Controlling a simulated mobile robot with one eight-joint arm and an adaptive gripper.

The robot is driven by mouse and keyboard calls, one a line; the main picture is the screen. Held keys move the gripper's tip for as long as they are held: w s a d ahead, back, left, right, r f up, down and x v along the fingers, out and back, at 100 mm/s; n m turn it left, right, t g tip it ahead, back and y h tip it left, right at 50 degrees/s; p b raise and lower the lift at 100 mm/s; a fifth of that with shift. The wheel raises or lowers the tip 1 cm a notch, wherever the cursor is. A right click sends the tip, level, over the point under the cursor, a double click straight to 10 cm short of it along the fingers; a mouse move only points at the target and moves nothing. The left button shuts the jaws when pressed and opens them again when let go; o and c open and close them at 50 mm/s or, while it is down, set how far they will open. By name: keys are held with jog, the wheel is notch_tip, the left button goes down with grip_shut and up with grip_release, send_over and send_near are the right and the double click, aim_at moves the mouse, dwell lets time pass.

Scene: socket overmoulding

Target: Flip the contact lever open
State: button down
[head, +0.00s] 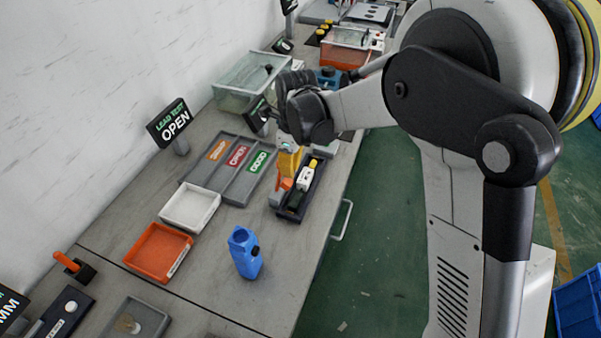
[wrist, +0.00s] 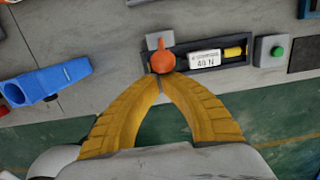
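The contact lever (wrist: 162,62) is orange with a rounded end. It stands at the left end of a dark fixture (wrist: 209,66), beside a small grey block (wrist: 158,41). In the head view the orange lever (head: 286,183) shows just under my gripper (head: 289,168). My gripper's yellow fingers (wrist: 162,82) come together at their tips, with nothing seen between them. The tips are right at the near side of the lever; whether they touch it I cannot tell. The fixture also holds a white block marked 40 N (wrist: 204,59) and a yellow piece (wrist: 235,52).
A blue tool (head: 244,252) stands left of the fixture. A green button box (wrist: 271,50) is at the fixture's right end. A grey sorting tray (head: 230,168), a white tray (head: 190,208) and an orange tray (head: 158,247) lie behind. An OPEN sign (head: 169,123) stands near the wall.

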jog(key=shift+w+a+r, duration=0.15)
jog(key=shift+w+a, duration=0.05)
jog(key=shift+a, duration=0.3)
jog(key=shift+w+a+r, duration=0.15)
jog(key=shift+a+r, duration=0.05)
jog(key=shift+a, duration=0.25)
jog(key=shift+w+a+r, duration=0.15)
jog(key=shift+w+a, duration=0.05)
jog(key=shift+a, duration=0.3)
jog(key=shift+a, duration=0.1)
